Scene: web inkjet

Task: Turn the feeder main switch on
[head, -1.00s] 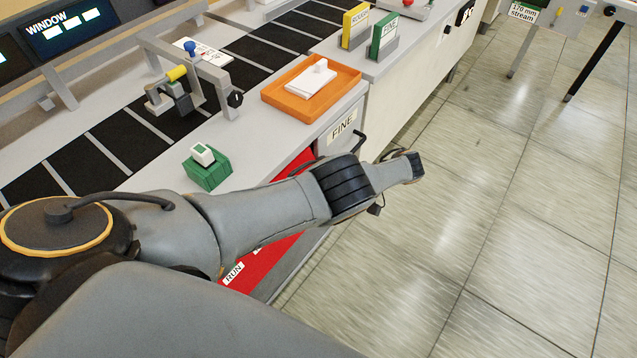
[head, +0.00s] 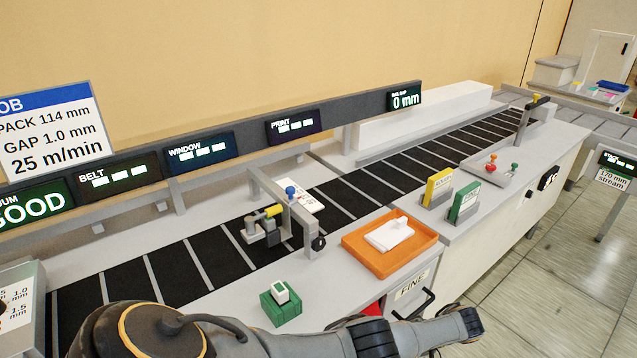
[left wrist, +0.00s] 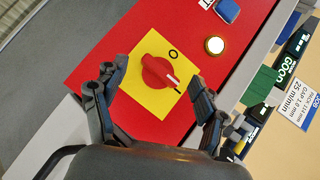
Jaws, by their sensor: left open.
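In the left wrist view, a red rotary switch (left wrist: 157,71) sits on a square yellow plate (left wrist: 140,99) on a red panel (left wrist: 108,50). A white stripe on its knob points to the lower right. My left gripper (left wrist: 159,76) is open, one finger on each side of the knob in the picture. I cannot tell whether the fingers touch it. The head view does not show the switch or the left gripper's fingers. My right gripper's fingers are not visible.
A round lit lamp (left wrist: 214,45) and a blue part (left wrist: 228,11) are beside the plate. In the head view, a conveyor (head: 150,275) runs behind an orange tray (head: 420,256) and a green block (head: 280,310). A job sign (head: 55,130) stands at left. Floor is clear at right.

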